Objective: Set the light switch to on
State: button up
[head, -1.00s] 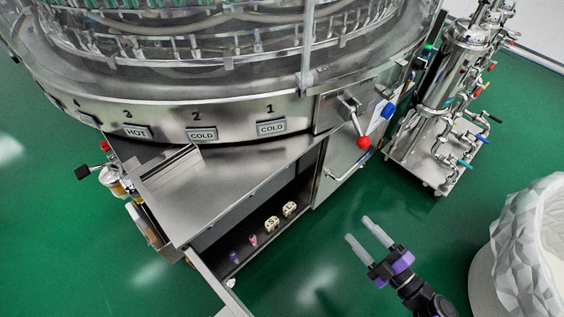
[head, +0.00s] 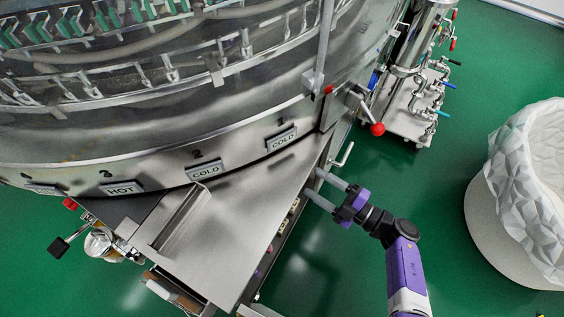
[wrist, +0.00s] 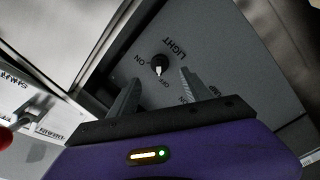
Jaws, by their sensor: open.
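The light switch (wrist: 159,63) is a round black knob with a white pointer on a grey panel, seen in the wrist view. The word LIGHT is printed beside it, with ON at its left and OFF below. The pointer appears to face OFF. My gripper (wrist: 158,79) is open and empty, its two fingers spread to either side of the knob in the picture. I cannot tell whether they touch the panel. In the head view my gripper (head: 313,183) is at the right edge of the washer's steel shelf; the switch is hidden there.
The steel shelf (head: 225,230) juts out left of my gripper. A red-knobbed lever (head: 377,129) is just above it. A white bin (head: 490,220) stands at the right. Green floor (head: 435,185) is clear between the bin and the washer.

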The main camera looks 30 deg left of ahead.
jog(key=a+b, duration=0.1)
jog(key=a, duration=0.7)
jog(key=shift+w+b, duration=0.25)
jog(key=shift+b, duration=0.15)
grip_shut()
